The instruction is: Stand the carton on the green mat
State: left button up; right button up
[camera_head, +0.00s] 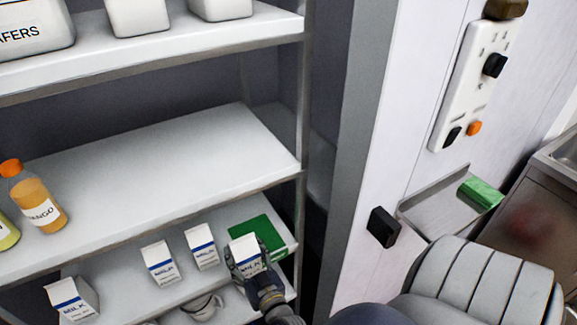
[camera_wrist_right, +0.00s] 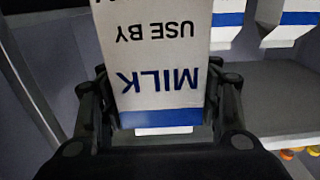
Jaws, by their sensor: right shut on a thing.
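The milk carton (camera_head: 244,248), white with a blue band and the word MILK, is in my right gripper (camera_head: 250,268). In the right wrist view the carton (camera_wrist_right: 155,45) stands between the two fingers of the gripper (camera_wrist_right: 155,100), its print upside down there. The green mat (camera_head: 268,238) lies on the lower shelf at its right end. In the head view the carton overlaps the mat's left part; I cannot tell whether its base touches the mat. The wrist view does not show the mat. My left gripper is not in view.
Other milk cartons (camera_head: 160,263) stand left of the held one on the same shelf (camera_head: 120,287). A pale, rounded vessel (camera_head: 204,307) sits in front of them. The shelf above (camera_head: 180,150) and the rack's right upright (camera_head: 303,110) are close by.

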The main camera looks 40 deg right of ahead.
pick_arm(q)
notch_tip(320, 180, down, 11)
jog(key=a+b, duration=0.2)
jog(key=b, duration=0.9)
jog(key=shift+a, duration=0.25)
pick_arm(e)
jog(key=w+d+f, duration=0.4)
jog(key=w+d, duration=0.7)
jog(key=shift+w+d+f, duration=0.2)
jog(key=shift+d+f, duration=0.05)
jog(key=shift+f, duration=0.1)
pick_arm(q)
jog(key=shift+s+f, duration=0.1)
pick_arm(e)
jog(key=shift+f, duration=0.2)
jog(key=o, duration=1.4)
jog(key=shift+o, duration=0.5)
jog(key=shift+s, duration=0.1)
jog(key=shift+r, duration=0.1)
